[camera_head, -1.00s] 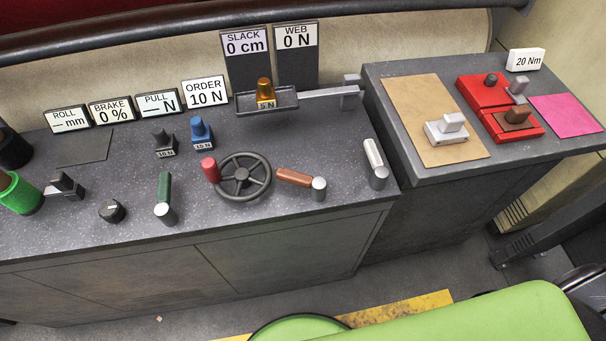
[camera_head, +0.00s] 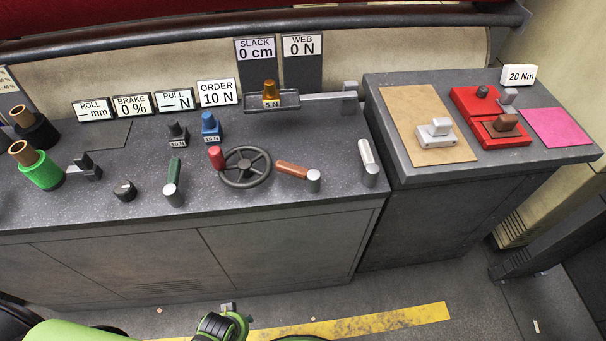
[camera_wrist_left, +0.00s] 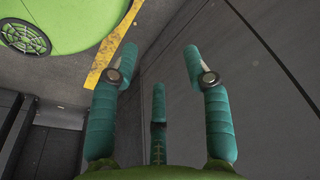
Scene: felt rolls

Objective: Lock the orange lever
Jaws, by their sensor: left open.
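The orange lever (camera_head: 292,169) lies on the dark speckled worktop in the head view, right of the black handwheel. Its brown-orange handle points left from a silver round post (camera_head: 313,182). My left gripper (camera_wrist_left: 158,62) shows in the left wrist view with its teal fingers spread and nothing between them. It faces the grey cabinet front and the floor, apart from the lever. A green part of my arm shows at the bottom edge of the head view; its fingers are not clear there. My right gripper is not in view.
The handwheel (camera_head: 245,168) with a red knob is left of the lever. A green lever (camera_head: 174,180) stands further left, a white-silver lever (camera_head: 367,160) to the right. Weights (camera_head: 211,124) and display signs (camera_head: 217,93) stand behind.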

